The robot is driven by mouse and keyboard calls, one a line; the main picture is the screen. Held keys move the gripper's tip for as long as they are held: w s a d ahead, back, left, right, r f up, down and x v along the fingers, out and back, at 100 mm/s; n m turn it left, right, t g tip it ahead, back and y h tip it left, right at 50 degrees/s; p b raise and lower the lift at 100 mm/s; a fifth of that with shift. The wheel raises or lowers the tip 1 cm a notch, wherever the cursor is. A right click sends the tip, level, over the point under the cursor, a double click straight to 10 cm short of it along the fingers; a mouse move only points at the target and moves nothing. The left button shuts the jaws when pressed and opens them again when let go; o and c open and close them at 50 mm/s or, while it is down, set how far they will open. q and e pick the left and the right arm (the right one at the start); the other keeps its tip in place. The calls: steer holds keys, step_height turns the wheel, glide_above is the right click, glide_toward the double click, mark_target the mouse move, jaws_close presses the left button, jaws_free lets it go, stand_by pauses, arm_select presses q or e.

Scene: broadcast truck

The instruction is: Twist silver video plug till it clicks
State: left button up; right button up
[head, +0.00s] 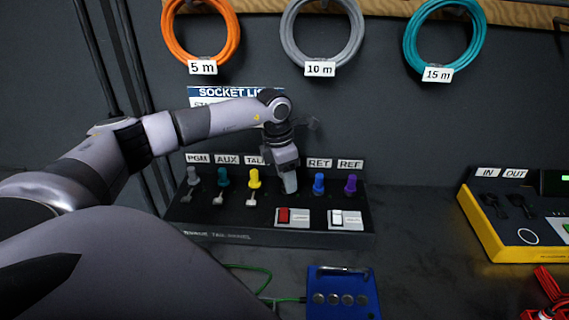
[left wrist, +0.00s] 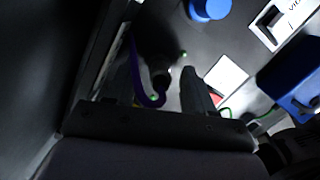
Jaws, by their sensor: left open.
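My left gripper (head: 289,184) points down at the socket panel (head: 215,228), between the yellow plug and the blue plug, and covers the position there. In the left wrist view my left gripper (left wrist: 157,88) is open, and a dark, rounded plug-like piece (left wrist: 160,74) shows between its fingers. I cannot tell whether the fingers touch it, or whether it is the silver video plug. A grey-silver plug (head: 193,177) stands upright under the PGM label at the panel's left end. My right gripper is not in view.
A red switch (head: 284,215) and a white switch (head: 337,217) sit in front. A blue tray (head: 343,309) lies before the panel; a yellow-edged box (head: 483,226) stands right.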

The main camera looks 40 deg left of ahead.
arm_select(q)
steer(key=shift+f, duration=0.25)
steer(key=shift+c, duration=0.3)
jaws_close()
steer(key=c, duration=0.6)
jaws_free()
steer(key=shift+c, duration=1.6)
steer(key=shift+m+b, duration=0.3)
steer(key=shift+m, duration=1.5)
steer(key=shift+w+m+g+h+b, duration=0.1)
steer(key=shift+m+g+h+b, duration=0.2)
steer(key=shift+m, duration=1.4)
